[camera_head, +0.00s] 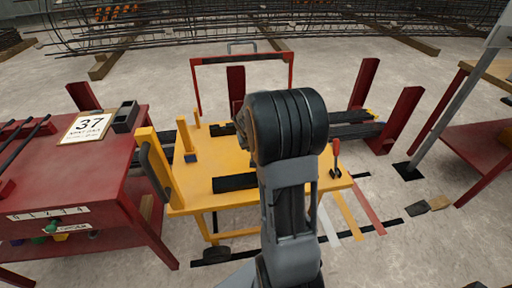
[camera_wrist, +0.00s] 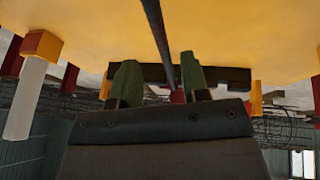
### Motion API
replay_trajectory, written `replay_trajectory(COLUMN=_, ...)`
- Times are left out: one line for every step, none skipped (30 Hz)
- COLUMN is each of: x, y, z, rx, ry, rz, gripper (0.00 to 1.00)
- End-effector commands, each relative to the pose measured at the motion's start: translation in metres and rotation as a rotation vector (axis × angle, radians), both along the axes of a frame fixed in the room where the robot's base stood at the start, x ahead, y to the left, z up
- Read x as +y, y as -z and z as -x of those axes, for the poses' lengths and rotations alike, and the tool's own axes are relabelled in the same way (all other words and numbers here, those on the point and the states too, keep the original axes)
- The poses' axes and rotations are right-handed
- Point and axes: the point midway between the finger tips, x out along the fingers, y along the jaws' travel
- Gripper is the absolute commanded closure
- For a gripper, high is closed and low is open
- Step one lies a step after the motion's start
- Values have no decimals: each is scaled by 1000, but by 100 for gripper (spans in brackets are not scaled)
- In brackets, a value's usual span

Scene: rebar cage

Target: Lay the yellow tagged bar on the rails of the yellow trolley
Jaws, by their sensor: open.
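The yellow trolley (camera_head: 202,192) stands in the middle of the head view, with a dark rail piece (camera_head: 235,182) on its top near the front and another (camera_head: 222,129) farther back. My arm stands in front of it and hides part of its top and my gripper. In the wrist view, my gripper (camera_wrist: 158,80) is open, its two green fingertips apart. A thin dark bar (camera_wrist: 160,38) runs between them and crosses a black rail (camera_wrist: 225,78) against the trolley's yellow top (camera_wrist: 240,30). No yellow tag shows on this bar; I cannot tell whether it touches the rail.
A red table (camera_head: 75,170) at left bears dark bars, a card marked 37 (camera_head: 87,127) and a black box (camera_head: 125,116). Red posts (camera_head: 365,85) and thick dark beams (camera_head: 350,130) stand behind and right of the trolley. A red-shelved stand (camera_head: 480,150) is at right. Rebar lies at the back.

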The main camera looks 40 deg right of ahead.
Motion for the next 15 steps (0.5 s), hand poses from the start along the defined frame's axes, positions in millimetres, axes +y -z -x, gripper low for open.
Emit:
replay_trajectory(x=4, y=-13, z=3, rx=-2, ry=-1, rz=2, gripper=58)
replay_trajectory(x=6, y=-18, z=4, rx=-2, ry=-1, rz=2, gripper=58)
replay_trajectory(x=8, y=-25, z=6, rx=-2, ry=-1, rz=2, gripper=58)
replay_trajectory(x=10, y=-30, z=7, rx=-2, ry=-1, rz=2, gripper=58)
replay_trajectory(x=12, y=-34, z=9, rx=-3, ry=-1, rz=0, gripper=58)
replay_trajectory(x=14, y=-40, z=11, rx=-3, ry=-1, rz=0, gripper=58)
replay_trajectory(x=15, y=-44, z=12, rx=-3, ry=-1, rz=0, gripper=58)
replay_trajectory(x=17, y=-47, z=13, rx=-1, ry=-1, rz=1, gripper=58)
replay_trajectory(x=18, y=-51, z=15, rx=-1, ry=-1, rz=1, gripper=58)
replay_trajectory(x=19, y=-54, z=15, rx=-1, ry=-1, rz=1, gripper=58)
replay_trajectory(x=20, y=-57, z=16, rx=-1, ry=-1, rz=1, gripper=58)
replay_trajectory(x=22, y=-59, z=17, rx=0, ry=-1, rz=0, gripper=58)
replay_trajectory(x=23, y=-62, z=18, rx=0, ry=-2, rz=0, gripper=58)
replay_trajectory(x=26, y=-64, z=19, rx=1, ry=-6, rz=-1, gripper=58)
replay_trajectory(x=32, y=-68, z=22, rx=1, ry=-15, rz=-5, gripper=58)
